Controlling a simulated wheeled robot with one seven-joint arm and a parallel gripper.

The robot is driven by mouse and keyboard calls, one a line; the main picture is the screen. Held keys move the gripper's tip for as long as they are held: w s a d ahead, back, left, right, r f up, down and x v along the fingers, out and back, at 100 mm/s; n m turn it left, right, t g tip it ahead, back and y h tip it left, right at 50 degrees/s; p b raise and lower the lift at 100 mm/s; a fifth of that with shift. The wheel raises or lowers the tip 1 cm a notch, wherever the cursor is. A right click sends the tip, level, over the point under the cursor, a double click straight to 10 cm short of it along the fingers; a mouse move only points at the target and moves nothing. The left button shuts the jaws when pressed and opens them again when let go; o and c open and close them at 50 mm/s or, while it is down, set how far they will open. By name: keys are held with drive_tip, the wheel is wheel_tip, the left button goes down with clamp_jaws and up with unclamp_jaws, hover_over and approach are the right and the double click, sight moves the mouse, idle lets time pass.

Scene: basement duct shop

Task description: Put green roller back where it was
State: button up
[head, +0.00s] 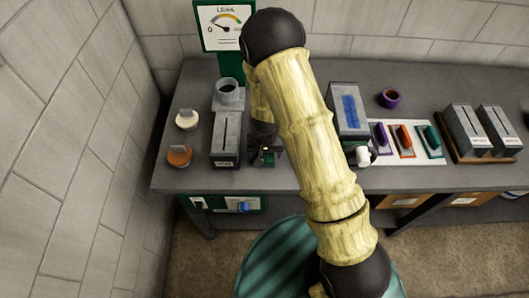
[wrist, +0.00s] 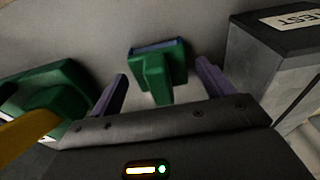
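A green piece with a narrow stem and a broad, blue-edged head (wrist: 158,65) stands between my gripper's two purple fingers (wrist: 160,88) in the wrist view, with gaps on both sides. My gripper is open and does not touch it. In the head view my gripper (head: 266,150) is low over the bench, right of the grey slotted box (head: 225,135), beside a small green piece (head: 268,156), mostly hidden by my arm. Another green-handled tool (head: 431,138) lies on the white board (head: 412,157). I cannot tell which green piece is the roller.
A grey box marked TEST (wrist: 275,60) stands close on the right in the wrist view. Purple (head: 381,135) and orange (head: 404,137) tools share the white board. A grey box with a blue strip (head: 348,110) stands right of my arm. Two slotted boxes (head: 467,130) are farther right.

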sight(265, 155)
drive_tip(key=shift+r, duration=0.15)
wheel_tip(265, 155, up, 12)
drive_tip(key=s, duration=0.1)
drive_tip(key=shift+s, duration=0.25)
idle(0.4)
idle(0.4)
drive_tip(key=s+d+r+t, duration=0.1)
drive_tip(key=s+d+r, duration=1)
drive_tip(key=d+r, duration=0.1)
drive_tip(key=shift+d, duration=0.7)
drive_tip(key=shift+w, duration=0.1)
